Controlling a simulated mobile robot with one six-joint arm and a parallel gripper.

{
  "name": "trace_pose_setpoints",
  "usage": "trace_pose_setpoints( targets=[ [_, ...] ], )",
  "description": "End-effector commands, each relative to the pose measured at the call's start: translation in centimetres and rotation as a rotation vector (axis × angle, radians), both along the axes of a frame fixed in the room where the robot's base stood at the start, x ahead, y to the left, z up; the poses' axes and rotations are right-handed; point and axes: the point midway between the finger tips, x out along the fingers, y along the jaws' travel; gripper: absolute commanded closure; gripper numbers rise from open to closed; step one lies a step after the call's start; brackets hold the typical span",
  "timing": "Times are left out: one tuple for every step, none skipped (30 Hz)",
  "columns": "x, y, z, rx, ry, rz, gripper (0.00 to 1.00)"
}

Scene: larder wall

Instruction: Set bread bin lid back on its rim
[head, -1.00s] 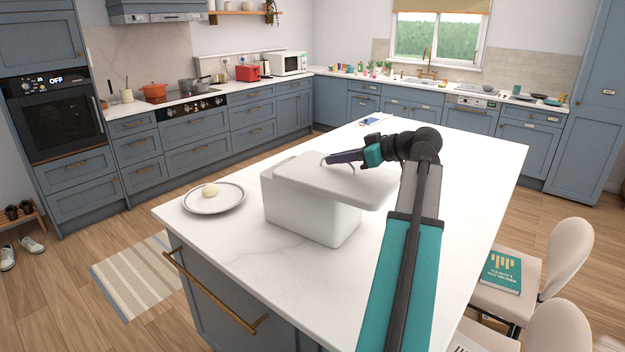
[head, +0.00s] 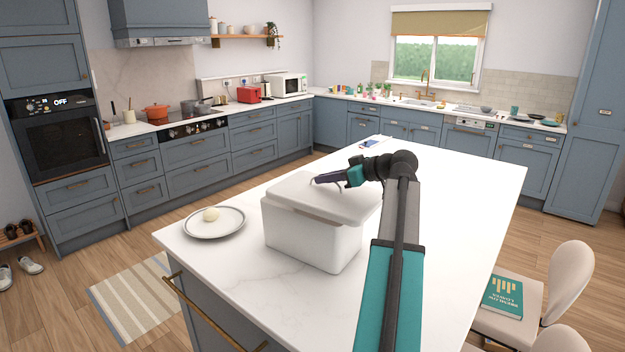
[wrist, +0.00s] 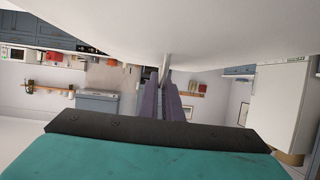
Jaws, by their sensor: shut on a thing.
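The white bread bin (head: 312,243) stands on the island worktop. Its white lid (head: 310,192) lies over the bin's top and nearly lines up with it. A brownish dark strip shows under the lid's front edge, so I cannot tell whether it sits fully on the rim. My gripper (head: 322,180) comes in from the right and is shut on the lid's thin metal handle. In the wrist view the lid (wrist: 120,25) fills the top, and the handle (wrist: 166,68) is between my gripper's fingers (wrist: 167,88).
A phone-like item (head: 369,143) lies at the island's far end. The worktop (head: 440,200) is clear to the right. Chairs (head: 550,275) stand at the right side, one holding a green book (head: 503,294).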

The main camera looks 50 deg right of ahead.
Motion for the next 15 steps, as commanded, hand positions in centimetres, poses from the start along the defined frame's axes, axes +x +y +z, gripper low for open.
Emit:
trace_pose_setpoints(
  targets=[
    [1.0,-0.4,0.3,0.001,-0.001,0.002,1.0],
    [1.5,-0.6,0.3,0.001,-0.002,0.001,1.0],
    [2.2,-0.8,0.2,0.001,-0.002,0.002,1.0],
    [2.7,-1.0,0.1,0.001,-0.002,0.002,1.0],
    [3.2,-1.1,0.1,0.001,-0.002,0.002,1.0],
    [3.8,-1.4,0.1,0.0,-0.002,0.001,1.0],
    [4.2,-1.6,0.0,0.0,-0.002,0.001,1.0],
    [4.7,-1.7,0.0,0.0,-0.002,0.001,1.0],
    [5.2,-1.8,-0.1,0.001,-0.002,0.002,1.0],
    [5.6,-1.9,-0.2,0.001,-0.002,0.002,1.0],
    [5.9,-2.0,-0.3,0.001,-0.002,0.002,1.0],
    [6.2,-2.2,-0.3,0.0,-0.002,0.0,1.0],
    [6.4,-2.3,-0.4,0.0,-0.002,0.0,1.0],
    [6.6,-2.3,-0.4,0.0,-0.002,-0.001,1.0],
    [6.7,-2.4,-0.4,0.0,-0.002,-0.001,1.0]
  ],
)
